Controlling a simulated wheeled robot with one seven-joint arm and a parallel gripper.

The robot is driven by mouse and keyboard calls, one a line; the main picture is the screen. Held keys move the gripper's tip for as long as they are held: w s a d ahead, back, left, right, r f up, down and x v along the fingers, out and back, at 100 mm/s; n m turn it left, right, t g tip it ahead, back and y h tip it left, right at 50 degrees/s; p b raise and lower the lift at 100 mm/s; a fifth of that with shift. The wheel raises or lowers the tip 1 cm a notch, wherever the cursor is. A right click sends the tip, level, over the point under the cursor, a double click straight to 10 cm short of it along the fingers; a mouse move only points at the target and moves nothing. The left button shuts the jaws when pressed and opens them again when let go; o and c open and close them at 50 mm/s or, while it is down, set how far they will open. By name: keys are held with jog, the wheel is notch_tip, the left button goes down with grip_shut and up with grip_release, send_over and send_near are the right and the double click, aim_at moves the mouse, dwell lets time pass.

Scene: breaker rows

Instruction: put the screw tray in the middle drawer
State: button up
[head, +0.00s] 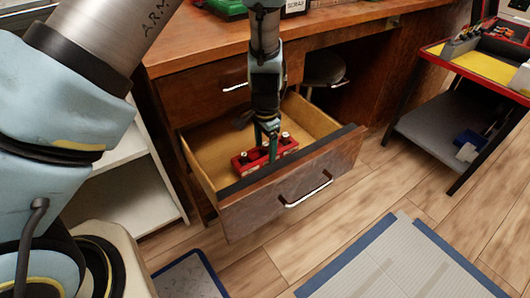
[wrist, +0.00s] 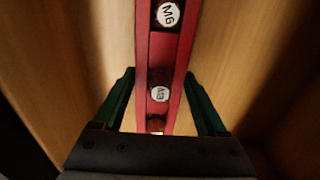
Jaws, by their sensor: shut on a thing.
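The screw tray is a long red tray (head: 242,163) with several round compartments or caps; in the wrist view the tray (wrist: 178,60) shows white labels reading M6 and what looks like M3. My gripper (head: 272,145) points down into the open drawer and is shut on the tray; in the wrist view its green fingers (wrist: 160,105) stand on either side of it. The open drawer (head: 290,195) is wooden with a silver handle, and the tray is inside its walls. I cannot tell whether the tray touches the drawer floor.
A closed drawer (head: 200,93) is above the open one, under the wooden desk top (head: 205,38). A stool (head: 323,68) stands under the desk. A red-edged cart (head: 455,125) stands at right. A blue-edged mat (head: 400,265) lies on the floor.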

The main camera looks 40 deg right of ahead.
jog(key=shift+f, duration=0.75)
jog(key=shift+f, duration=0.1)
jog(key=o, duration=1.6)
jog(key=shift+c, duration=0.2)
notch_tip(320, 180, up, 12)
jog(key=shift+r+p, duration=0.15)
jog(key=shift+p, duration=1)
